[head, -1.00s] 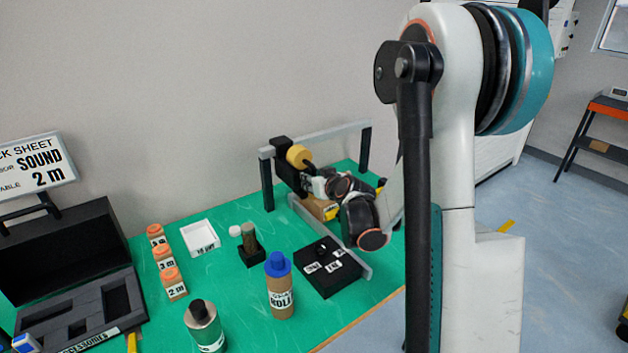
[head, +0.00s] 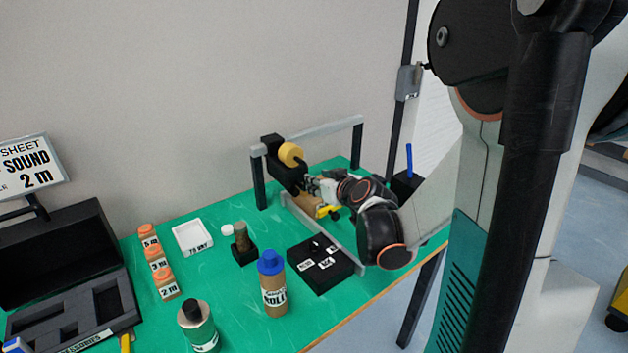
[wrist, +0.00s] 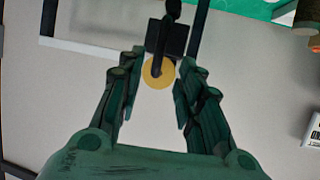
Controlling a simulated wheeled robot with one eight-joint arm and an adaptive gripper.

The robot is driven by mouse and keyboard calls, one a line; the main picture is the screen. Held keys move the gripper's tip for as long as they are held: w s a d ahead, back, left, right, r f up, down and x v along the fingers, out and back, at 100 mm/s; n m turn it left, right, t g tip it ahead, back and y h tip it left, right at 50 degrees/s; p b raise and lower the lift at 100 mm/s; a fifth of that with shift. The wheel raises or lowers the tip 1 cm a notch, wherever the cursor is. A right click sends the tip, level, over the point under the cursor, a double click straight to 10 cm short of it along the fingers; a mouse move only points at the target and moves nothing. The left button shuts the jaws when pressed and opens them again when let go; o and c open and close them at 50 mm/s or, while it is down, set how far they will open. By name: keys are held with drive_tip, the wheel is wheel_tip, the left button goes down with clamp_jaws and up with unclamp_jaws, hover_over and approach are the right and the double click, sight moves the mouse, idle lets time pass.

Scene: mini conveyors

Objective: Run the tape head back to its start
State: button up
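The tape head is a black block (head: 285,174) with a yellow roll (head: 291,154), hanging on a grey overhead rail (head: 325,134) near its left end. In the wrist view the yellow roll (wrist: 152,76) and the black block (wrist: 176,42) lie between the fingertips, with a dark bar crossing the roll. My gripper (wrist: 160,62) is open, one finger on each side of the roll with gaps visible. In the head view my gripper (head: 312,186) is at the right side of the block. Whether it touches is unclear. A tan carton (head: 307,201) lies below, partly hidden.
A low grey guide (head: 322,235) and a black switch box (head: 318,263) stand in front of the rail. A black case (head: 60,240) is at far left.

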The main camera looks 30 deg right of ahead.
drive_tip(key=shift+v, duration=0.8)
